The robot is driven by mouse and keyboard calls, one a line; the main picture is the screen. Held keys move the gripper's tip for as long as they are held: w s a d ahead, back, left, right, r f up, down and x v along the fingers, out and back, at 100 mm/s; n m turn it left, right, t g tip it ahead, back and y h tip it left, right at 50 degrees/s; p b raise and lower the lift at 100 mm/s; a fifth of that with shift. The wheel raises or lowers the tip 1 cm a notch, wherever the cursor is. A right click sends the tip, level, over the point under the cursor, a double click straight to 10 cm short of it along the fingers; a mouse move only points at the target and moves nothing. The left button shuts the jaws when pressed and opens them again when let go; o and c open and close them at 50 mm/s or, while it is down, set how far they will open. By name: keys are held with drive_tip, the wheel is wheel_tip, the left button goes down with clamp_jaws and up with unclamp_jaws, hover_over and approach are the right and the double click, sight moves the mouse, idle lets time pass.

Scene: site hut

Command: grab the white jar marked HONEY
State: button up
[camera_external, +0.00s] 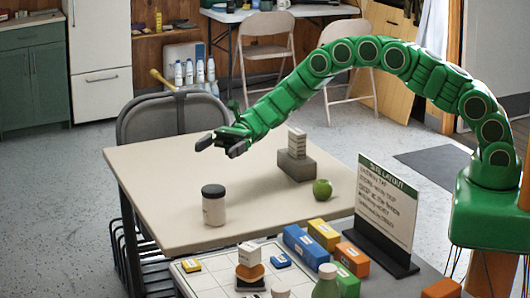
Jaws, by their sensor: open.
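A white jar (213,208) with a dark lid stands upright on the beige table, near its front edge. Any word on it is too small to read, so I cannot tell if it says HONEY. My gripper (220,149) is open and empty above the table, higher in the picture than the jar and apart from it. A small white item with dark marks (297,142) stands on a grey block (296,165) to the right of my gripper; its marks are also unreadable.
A green apple (322,189) sits right of the grey block. A sign board (386,207), several coloured boxes (306,247) and a green bottle (326,282) crowd the front right. A grey chair (170,120) stands behind the table. The table's left part is clear.

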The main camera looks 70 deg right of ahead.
sight(219, 186)
wheel_tip(219, 186, down, 11)
drive_tip(key=shift+r, duration=0.1)
drive_tip(key=shift+w+a, duration=0.15)
drive_tip(key=shift+a, duration=1.1)
drive_tip(key=shift+w+a, duration=0.15)
drive_tip(key=shift+a, duration=1.1)
drive_tip(key=shift+c, duration=0.5)
drive_tip(key=c, duration=1.7)
